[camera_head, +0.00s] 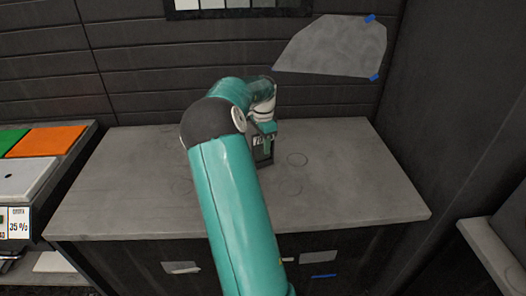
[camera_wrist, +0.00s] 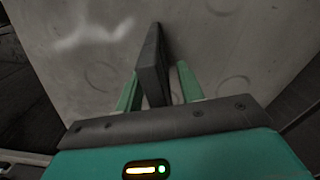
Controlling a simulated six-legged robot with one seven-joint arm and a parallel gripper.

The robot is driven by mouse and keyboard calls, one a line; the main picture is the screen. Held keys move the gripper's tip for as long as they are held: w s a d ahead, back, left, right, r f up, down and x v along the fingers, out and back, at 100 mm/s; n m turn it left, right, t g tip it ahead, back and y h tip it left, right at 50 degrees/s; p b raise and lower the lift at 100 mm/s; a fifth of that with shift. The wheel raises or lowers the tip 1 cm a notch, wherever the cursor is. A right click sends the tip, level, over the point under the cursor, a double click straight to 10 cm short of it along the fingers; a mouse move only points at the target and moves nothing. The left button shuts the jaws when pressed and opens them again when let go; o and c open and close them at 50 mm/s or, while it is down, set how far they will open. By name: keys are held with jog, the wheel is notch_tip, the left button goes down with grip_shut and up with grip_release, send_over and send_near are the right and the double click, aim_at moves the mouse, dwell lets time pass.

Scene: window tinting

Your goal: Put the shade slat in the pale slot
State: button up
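A thin dark grey slab, which looks like the shade slat (camera_wrist: 152,65), stands between the fingers of my gripper (camera_wrist: 158,82) in the wrist view. Narrow gaps seem to show between it and both green fingers, so the gripper looks open around it. In the head view my gripper (camera_head: 266,132) points down at the grey counter (camera_head: 340,190). A dark piece with a white label, likely the same slat (camera_head: 258,153), stands on the counter there, partly hidden by the gripper. I cannot pick out a pale slot with certainty.
A dark-framed strip of grey swatches (camera_head: 240,4), pale to dark, is on the wall, cut by the frame's top. A grey film sheet (camera_head: 335,48) with blue tape is at right. Faint rings mark the mostly clear counter. A shelf with coloured panels (camera_head: 48,141) stands left.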

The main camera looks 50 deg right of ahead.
jog(key=shift+f, duration=0.3)
grip_shut()
jog(key=shift+r, duration=0.15)
